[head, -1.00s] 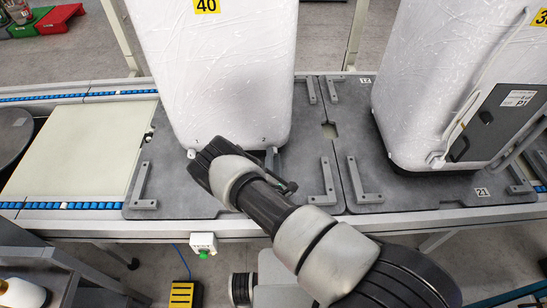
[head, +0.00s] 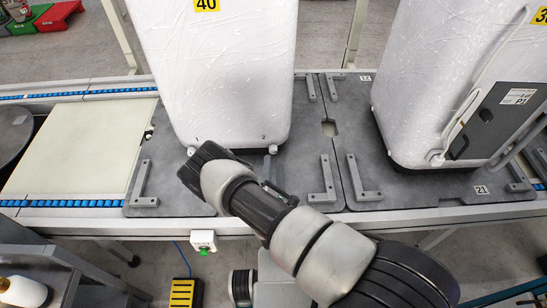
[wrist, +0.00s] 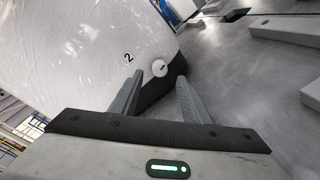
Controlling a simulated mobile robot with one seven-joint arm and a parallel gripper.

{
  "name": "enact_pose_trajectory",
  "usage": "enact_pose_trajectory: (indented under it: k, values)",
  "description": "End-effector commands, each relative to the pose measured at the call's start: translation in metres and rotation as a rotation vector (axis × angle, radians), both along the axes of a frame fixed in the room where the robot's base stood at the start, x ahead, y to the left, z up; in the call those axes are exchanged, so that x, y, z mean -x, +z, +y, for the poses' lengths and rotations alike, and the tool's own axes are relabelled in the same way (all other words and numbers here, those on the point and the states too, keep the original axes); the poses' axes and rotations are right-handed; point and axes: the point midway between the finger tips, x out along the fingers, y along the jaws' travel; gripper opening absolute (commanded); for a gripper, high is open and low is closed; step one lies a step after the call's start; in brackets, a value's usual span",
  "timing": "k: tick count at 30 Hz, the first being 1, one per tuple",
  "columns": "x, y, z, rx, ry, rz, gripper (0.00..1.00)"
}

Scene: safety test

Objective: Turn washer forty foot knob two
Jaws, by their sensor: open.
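The white, film-wrapped washer (head: 225,75) with the yellow 40 label (head: 207,4) stands on a dark grey pallet on the line. Its foot knob two (head: 273,149) is a small round white knob at the lower front edge, under a printed 2. In the wrist view the knob (wrist: 160,68) shows a dark slot, with the 2 (wrist: 128,58) at its left. My gripper (wrist: 158,83) is open and empty. Its fingertips appear on either side of the knob's lower area, short of it and apart from it.
Another knob (head: 191,151) sits at the washer's lower left, beside my wrist. Grey angle brackets (head: 328,180) stand on the pallet. A second wrapped washer (head: 425,70) is at the right. A small box with a green button (head: 204,246) hangs at the line's front edge.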

Motion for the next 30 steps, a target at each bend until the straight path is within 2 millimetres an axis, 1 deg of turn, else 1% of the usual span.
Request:
enact_pose_trajectory:
  k: [1,3,9,12,15,18,21,30]
  values:
    - [0.014,0.001,0.000,0.004,0.001,0.004,0.43]
    - [0.031,0.002,0.000,0.003,0.001,0.003,0.43]
    - [0.078,0.005,0.001,0.002,0.001,0.002,0.43]
    - [0.095,0.006,0.001,0.001,0.000,0.001,0.43]
    - [0.108,0.007,0.001,0.002,0.000,0.001,0.43]
    - [0.116,0.008,0.001,0.001,0.000,0.000,0.43]
    - [0.119,0.008,0.001,0.000,0.000,0.000,0.43]
    - [0.119,0.008,0.001,0.000,-0.001,-0.001,0.43]
